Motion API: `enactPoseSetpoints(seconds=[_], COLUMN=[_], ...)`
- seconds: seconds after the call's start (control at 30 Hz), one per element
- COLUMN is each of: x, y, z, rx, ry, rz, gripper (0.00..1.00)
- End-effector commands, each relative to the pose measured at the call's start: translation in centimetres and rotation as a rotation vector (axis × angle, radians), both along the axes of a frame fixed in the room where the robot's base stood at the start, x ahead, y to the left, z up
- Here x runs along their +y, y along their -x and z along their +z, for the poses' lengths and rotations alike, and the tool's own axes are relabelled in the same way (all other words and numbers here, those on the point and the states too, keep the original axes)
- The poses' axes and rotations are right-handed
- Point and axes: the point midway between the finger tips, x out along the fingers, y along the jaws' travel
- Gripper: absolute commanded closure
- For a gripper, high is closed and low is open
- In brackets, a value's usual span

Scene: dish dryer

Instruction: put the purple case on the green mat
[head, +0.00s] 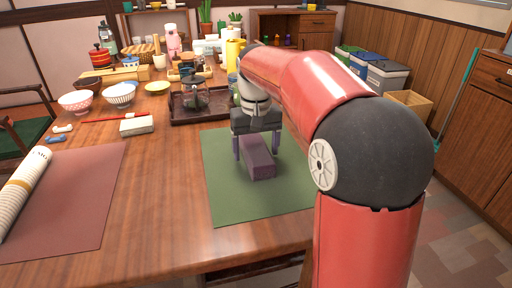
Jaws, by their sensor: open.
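The purple case (260,166) is a small box on the green mat (232,198), near the middle of the mat. My gripper (257,153) is above and around it, pointing down. Its two fingers stand apart on either side of the case. The gripper is open; I cannot tell whether a finger touches the case. The case's far end is partly hidden by my gripper. My red arm hides part of the mat's right side.
A dark tray (179,116) with a stand lies behind the green mat. Bowls (119,94) and a small box (137,127) stand at left. Bare wood (165,185) lies between the mats.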

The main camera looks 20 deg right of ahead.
Motion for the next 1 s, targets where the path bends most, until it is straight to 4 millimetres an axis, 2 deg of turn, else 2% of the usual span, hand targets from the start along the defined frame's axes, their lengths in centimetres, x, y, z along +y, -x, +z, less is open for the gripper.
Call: enactPoseSetpoints(seconds=[0.17, 0.4, 0.6, 0.77, 1.0], x=[0.0, 0.0, 0.0, 0.0, 0.0], y=[-0.1, -0.1, -0.1, 0.0, 0.0], z=[2.5, 7.8, 11.0, 12.0, 12.1], rx=[-0.005, -0.005, -0.002, -0.001, -0.001], ry=[0.000, 0.000, 0.000, 0.000, 0.000], rz=[0.000, 0.000, 0.000, 0.000, 0.000], gripper=[0.22, 0.22, 0.22, 0.22, 0.22])
